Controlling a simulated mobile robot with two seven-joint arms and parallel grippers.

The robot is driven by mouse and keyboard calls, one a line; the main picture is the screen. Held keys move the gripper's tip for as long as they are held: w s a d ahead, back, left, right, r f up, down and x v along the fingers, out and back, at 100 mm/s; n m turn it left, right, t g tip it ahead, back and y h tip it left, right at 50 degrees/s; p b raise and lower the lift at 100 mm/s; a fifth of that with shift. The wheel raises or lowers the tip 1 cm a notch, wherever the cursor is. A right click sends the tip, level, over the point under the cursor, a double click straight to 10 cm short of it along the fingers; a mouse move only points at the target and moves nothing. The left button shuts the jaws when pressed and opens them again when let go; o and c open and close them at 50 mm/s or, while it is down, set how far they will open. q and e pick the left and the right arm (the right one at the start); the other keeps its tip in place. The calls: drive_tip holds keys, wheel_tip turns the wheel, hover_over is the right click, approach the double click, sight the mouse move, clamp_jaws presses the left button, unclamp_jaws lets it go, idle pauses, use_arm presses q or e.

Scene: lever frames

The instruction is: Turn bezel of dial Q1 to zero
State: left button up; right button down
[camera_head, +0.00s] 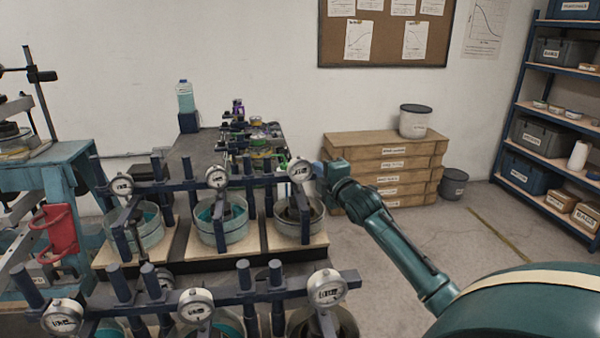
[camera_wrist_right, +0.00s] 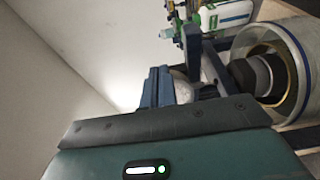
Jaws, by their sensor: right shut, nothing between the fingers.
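Several round white-faced dial gauges sit on dark blue frames over glass cells; their labels are too small to read, so I cannot tell which is Q1. My right gripper (camera_head: 321,170) is at the right side of the far-row right-hand dial (camera_head: 300,169), very close to it; I cannot tell whether it touches. In the right wrist view the gripper's fingers (camera_wrist_right: 159,87) are together and hold nothing. A pale rounded part shows just behind them, mostly hidden. My left gripper is out of view.
Glass cells (camera_head: 221,232) on wooden boards stand under the far dials. A nearer row carries more dials (camera_head: 196,304). Wooden boxes (camera_head: 385,150) with a lidded bucket (camera_head: 415,121) stand behind my right arm. The floor to the right is clear before the shelf (camera_head: 547,150).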

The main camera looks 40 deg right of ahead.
drive_tip(key=v, duration=0.6)
drive_tip(key=shift+d, duration=0.25)
drive_tip(key=shift+s, duration=0.1)
idle(0.4)
